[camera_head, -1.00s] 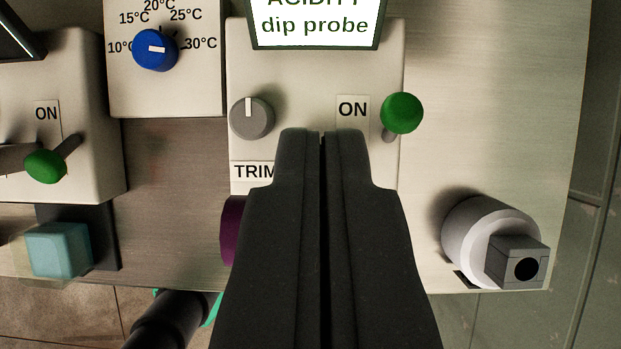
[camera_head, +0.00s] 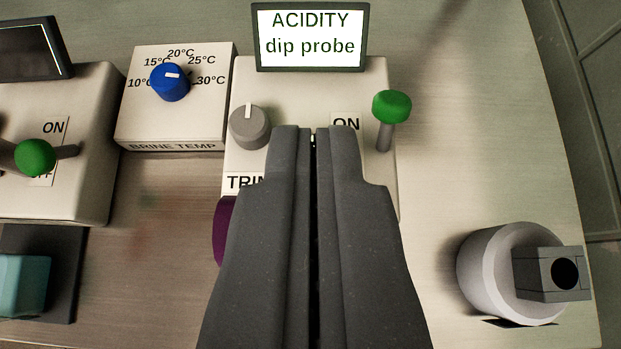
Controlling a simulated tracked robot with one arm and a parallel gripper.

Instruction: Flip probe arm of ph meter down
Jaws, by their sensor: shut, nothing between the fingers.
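The pH meter (camera_head: 300,85) is a pale box with a screen (camera_head: 311,37) reading "ACIDITY dip probe". On it are a grey trim knob (camera_head: 249,127) and a green-topped lever (camera_head: 391,107) beside an "ON" label. A purple part (camera_head: 222,232) shows at the box's lower left, mostly behind my gripper. My gripper (camera_head: 313,133) is shut and empty, in front of the meter's face between the trim knob and the lever. It hides the lower middle of the meter, and I cannot make out the probe arm.
Left of the meter is a brine temperature box (camera_head: 205,115) with a blue dial (camera_head: 169,82). Farther left is another box with a green-topped lever (camera_head: 36,157) and a teal block (camera_head: 22,285). A grey cylinder with a square block (camera_head: 510,272) stands at the right. The bare panel above it is clear.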

